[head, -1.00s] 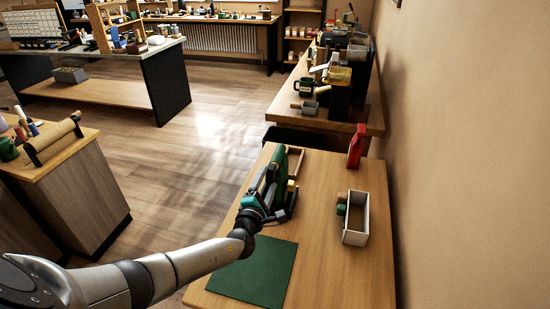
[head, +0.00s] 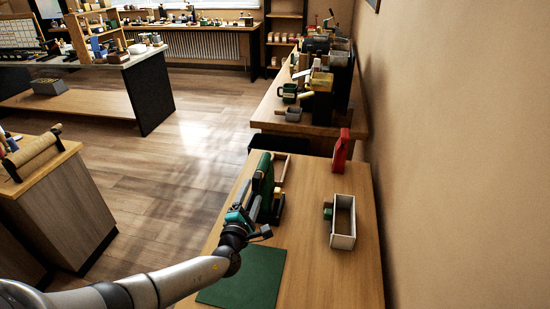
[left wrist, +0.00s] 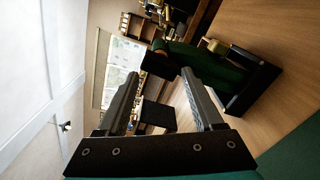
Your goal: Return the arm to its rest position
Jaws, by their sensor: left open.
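My left gripper (head: 245,208) is over the left side of the near wooden table (head: 312,270), beside a dark green upright object (head: 263,184). In the left wrist view its two fingers (left wrist: 160,90) are apart with nothing between them. The green object (left wrist: 215,68) shows just beyond and to the right of the fingers there; I cannot tell whether they touch. My left arm reaches in from the lower left. My right gripper is not in view.
A white open-topped box (head: 343,222) with a small green item beside it stands on the right of the table. A red object (head: 341,150) stands at the far right corner. A green mat (head: 245,276) lies at the front left. A cluttered bench (head: 270,118) stands behind.

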